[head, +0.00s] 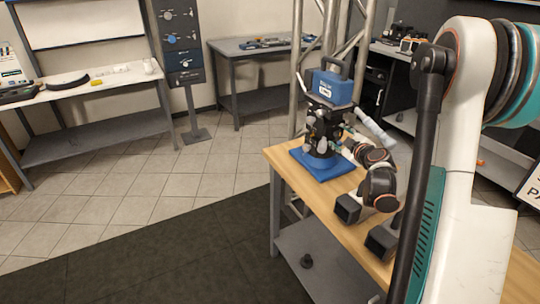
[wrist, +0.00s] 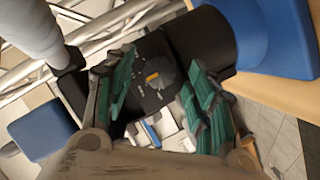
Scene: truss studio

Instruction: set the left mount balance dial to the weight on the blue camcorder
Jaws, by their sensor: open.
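The blue camcorder (head: 333,88) sits on top of a black mount (head: 318,128) on a blue base plate (head: 318,165). A small pale label is on its side; I cannot read the figure. In the wrist view a blue block at the left (wrist: 42,130) looks like the camcorder, and the blue base (wrist: 280,35) is at the right. A dark round dial (wrist: 158,75) with a yellow-orange mark is on the mount's black side. My gripper (wrist: 163,88) is open, its green-padded fingers on either side of the dial. Contact is unclear. In the head view it is at the mount's right side (head: 345,147).
The mount stands on a wooden-topped bench (head: 283,156) with a lower shelf (head: 325,268). Metal truss posts (head: 297,65) rise close behind. A dark panel stand with dials (head: 182,40) and side benches are farther back. Open floor lies to the left.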

